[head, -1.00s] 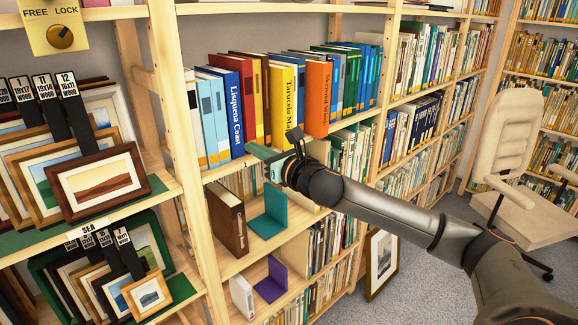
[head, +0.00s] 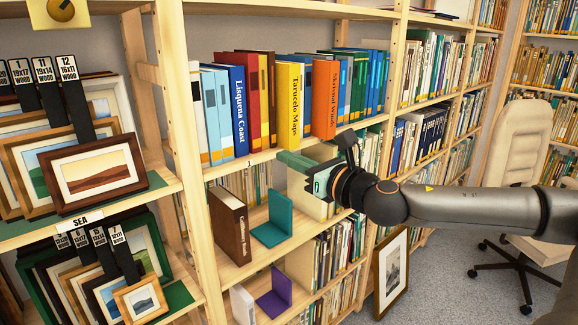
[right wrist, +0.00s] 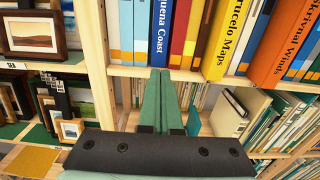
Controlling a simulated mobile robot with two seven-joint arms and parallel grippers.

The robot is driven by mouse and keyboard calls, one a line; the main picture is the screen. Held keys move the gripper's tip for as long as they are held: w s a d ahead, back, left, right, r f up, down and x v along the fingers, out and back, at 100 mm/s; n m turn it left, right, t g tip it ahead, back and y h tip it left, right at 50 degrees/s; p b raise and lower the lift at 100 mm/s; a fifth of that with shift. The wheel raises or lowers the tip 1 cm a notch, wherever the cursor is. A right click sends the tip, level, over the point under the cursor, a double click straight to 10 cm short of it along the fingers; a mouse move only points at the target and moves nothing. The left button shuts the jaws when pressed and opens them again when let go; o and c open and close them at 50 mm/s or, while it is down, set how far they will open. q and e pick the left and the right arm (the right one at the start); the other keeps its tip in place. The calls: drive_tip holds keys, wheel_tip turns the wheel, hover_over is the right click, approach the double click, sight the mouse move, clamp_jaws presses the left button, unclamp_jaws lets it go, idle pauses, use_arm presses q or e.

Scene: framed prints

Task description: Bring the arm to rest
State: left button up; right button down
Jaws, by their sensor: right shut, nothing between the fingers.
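My right arm comes in from the right in the head view. Its gripper (head: 284,162) has green fingers and is in front of the bookcase, just below the edge of the shelf with the large coloured books. In the right wrist view the two green fingers (right wrist: 160,100) lie side by side, shut with nothing between them, pointing toward the blue "Lisquena Coast" book (right wrist: 160,30). That book also stands upright in the head view (head: 240,110). My left gripper is in neither view.
Framed prints (head: 95,172) fill the racks at left. A brown book (head: 228,225), a teal bookend (head: 274,220) and a purple bookend (head: 275,290) are on lower shelves. A framed print (head: 392,270) leans near the floor. A beige chair (head: 520,140) stands at right on open carpet.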

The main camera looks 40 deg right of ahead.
drive_tip(key=s+a+f+m+g+p, duration=0.2)
drive_tip(key=f+m, duration=0.6)
drive_tip(key=f, duration=0.5)
drive_tip(key=s+a+f+m+g+p, duration=0.1)
drive_tip(key=s+a+f+m+g, duration=0.1)
drive_tip(key=f+m, duration=0.8)
drive_tip(key=s+a+f+m+g+p, duration=0.1)
drive_tip(key=s+a+f+m+g, duration=0.1)
drive_tip(key=s+a+f+m, duration=0.5)
drive_tip(key=s+a+f+m+g+p, duration=0.2)
drive_tip(key=s+a+f+m, duration=0.6)
drive_tip(key=s+f+m, duration=0.2)
wheel_tip(320, 180, down, 4)
drive_tip(key=shift+s+r+g+y, duration=0.1)
drive_tip(key=shift+s+g+y, duration=0.3)
drive_tip(key=shift+s, duration=0.6)
